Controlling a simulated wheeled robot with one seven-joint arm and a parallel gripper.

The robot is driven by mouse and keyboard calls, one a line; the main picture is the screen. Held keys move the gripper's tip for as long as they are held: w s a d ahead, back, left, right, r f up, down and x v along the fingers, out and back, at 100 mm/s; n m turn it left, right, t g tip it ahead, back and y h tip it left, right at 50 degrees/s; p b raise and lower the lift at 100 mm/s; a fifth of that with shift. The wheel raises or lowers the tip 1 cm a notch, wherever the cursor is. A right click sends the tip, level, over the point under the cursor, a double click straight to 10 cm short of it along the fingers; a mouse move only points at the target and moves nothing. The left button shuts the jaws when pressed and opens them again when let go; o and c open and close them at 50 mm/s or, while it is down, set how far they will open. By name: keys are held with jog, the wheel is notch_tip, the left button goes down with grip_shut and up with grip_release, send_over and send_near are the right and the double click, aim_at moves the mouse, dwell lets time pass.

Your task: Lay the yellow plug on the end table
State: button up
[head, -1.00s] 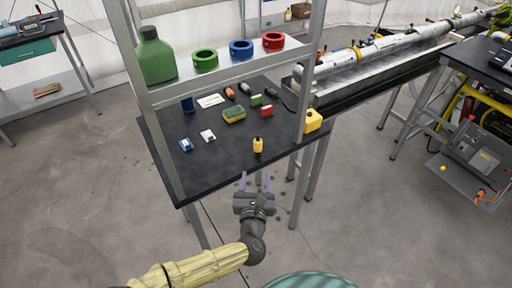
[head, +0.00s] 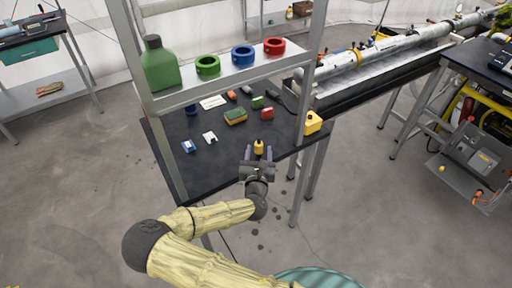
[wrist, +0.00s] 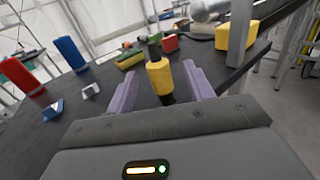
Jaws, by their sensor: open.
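The yellow plug (head: 259,147) stands upright on the dark table (head: 218,168) near its front edge. It has a black tip and a yellow body, and in the wrist view the plug (wrist: 159,76) shows between the fingers. My gripper (head: 259,152) is open, with its purple fingers on either side of the plug. In the wrist view my gripper (wrist: 162,88) shows a gap between each finger and the plug. I cannot tell which table is called the end table.
A shelf (head: 225,79) over the table holds a green jug (head: 160,65) and green, blue and red rings. A sponge (head: 236,117), a yellow block (head: 313,123), a red block (head: 267,114) and small clips lie on the table. A metal post rises near the right corner.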

aim_at(259, 142)
jog(key=shift+w, duration=0.1)
jog(key=w+p, duration=0.2)
jog(key=w, duration=0.3)
dwell(0.4)
dwell(0.3)
grip_shut()
notch_tip(259, 142, up, 10)
jog(key=b, duration=0.1)
dwell(0.5)
dwell(0.3)
